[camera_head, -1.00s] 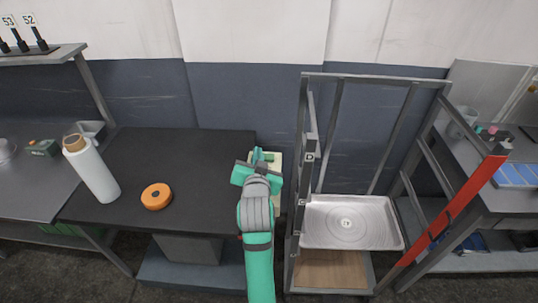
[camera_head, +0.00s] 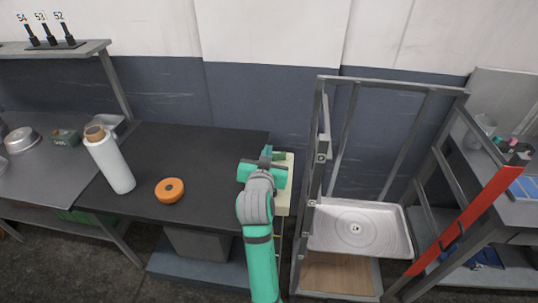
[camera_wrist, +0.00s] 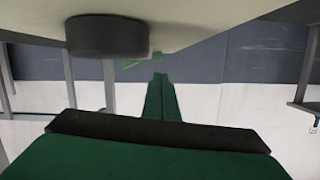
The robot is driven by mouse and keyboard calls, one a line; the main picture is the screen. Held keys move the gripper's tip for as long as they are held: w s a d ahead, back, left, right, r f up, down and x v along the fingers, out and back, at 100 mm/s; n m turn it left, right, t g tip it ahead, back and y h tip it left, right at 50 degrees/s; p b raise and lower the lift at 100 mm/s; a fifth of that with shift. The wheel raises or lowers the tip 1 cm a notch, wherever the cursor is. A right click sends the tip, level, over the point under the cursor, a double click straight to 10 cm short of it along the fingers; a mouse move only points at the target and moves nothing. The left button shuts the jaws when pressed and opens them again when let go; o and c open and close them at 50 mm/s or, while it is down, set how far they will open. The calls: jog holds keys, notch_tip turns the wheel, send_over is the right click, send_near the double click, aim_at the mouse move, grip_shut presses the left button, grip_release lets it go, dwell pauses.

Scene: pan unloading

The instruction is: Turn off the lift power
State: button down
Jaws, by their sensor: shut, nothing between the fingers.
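The metal lift frame (camera_head: 322,120) stands right of the dark table, with a silver pan (camera_head: 335,235) low inside it. A cream panel (camera_head: 289,190) stands between the table and the lift, partly hidden by my arm. In the wrist view a cream surface (camera_wrist: 200,20) crosses the top, with a dark round knob-like part (camera_wrist: 107,37) on it. My gripper (camera_wrist: 160,80) is shut and empty, its green fingers below and right of that part in the picture. I cannot tell whether they touch anything. No switch setting is readable.
An orange ring (camera_head: 170,190) and a white bottle (camera_head: 110,162) stand on the dark table (camera_head: 215,150) to the left. A red post (camera_head: 470,220) stands right of the lift, beside another bench. The table's middle is clear.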

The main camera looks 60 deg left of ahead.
notch_tip(320, 180, up, 3)
jog(key=shift+f, duration=0.1)
jog(key=v, duration=1)
jog(key=shift+s, duration=0.2)
jog(key=shift+w, duration=0.1)
